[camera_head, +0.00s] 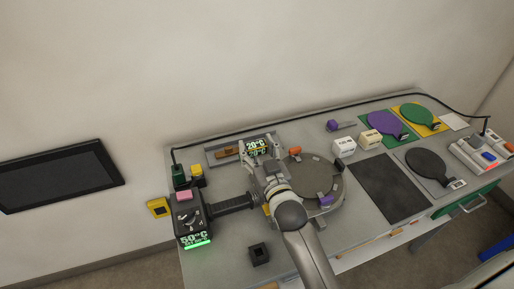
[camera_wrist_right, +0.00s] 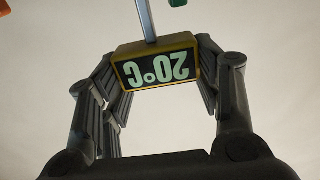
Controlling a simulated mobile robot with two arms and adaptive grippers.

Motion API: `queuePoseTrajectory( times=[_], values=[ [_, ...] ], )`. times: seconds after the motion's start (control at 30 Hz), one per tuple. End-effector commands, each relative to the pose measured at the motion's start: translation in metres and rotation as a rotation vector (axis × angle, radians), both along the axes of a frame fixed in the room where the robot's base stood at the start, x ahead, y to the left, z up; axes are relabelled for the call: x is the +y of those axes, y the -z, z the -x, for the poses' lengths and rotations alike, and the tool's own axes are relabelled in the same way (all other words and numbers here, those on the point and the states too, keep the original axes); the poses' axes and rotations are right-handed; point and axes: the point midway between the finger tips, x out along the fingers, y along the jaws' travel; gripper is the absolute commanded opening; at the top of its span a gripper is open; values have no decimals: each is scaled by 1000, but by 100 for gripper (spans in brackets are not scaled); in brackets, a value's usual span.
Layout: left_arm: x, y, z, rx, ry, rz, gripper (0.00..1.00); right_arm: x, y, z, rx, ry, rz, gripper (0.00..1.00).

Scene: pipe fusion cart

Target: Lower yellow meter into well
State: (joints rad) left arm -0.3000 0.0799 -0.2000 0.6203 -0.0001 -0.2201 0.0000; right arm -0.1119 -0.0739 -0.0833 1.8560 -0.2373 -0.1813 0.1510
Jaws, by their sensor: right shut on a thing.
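The yellow meter (camera_wrist_right: 157,63) is a small box with a yellow rim, a dark screen reading 20°C and a thin metal rod. My right gripper (camera_head: 263,163) is shut on it, with fingers on both sides in the right wrist view. In the head view the meter (camera_head: 257,145) is over the rear of the cart, by the grey tray (camera_head: 213,157). A second readout shows just below its screen; I cannot tell if it is a reflection. A small black square block with a dark opening (camera_head: 259,254) stands at the front; I cannot tell if it is the well. My left gripper is not in view.
A round dark plate (camera_head: 311,176) is right of my gripper. A heater box reading 50°C (camera_head: 192,222) stands at the left. Two white boxes (camera_head: 344,147) (camera_head: 370,139), a dark mat (camera_head: 389,188) and several paddles lie at the right.

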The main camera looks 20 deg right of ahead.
Motion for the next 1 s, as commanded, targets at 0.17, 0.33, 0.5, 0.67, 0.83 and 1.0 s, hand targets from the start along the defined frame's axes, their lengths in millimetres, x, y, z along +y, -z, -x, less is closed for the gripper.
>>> queuePoseTrajectory(
  times=[0.17,0.33,0.5,0.67,0.83,1.0],
  values=[
    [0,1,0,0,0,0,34,0,0,0,0,0,0,34],
    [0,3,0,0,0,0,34,0,4,0,0,0,0,34],
    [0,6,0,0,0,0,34,0,8,0,0,0,0,34],
    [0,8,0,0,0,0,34,0,12,0,0,0,0,34],
    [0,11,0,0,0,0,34,0,17,0,0,0,0,34],
    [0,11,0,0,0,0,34,0,18,0,1,0,0,68]
  ],
)
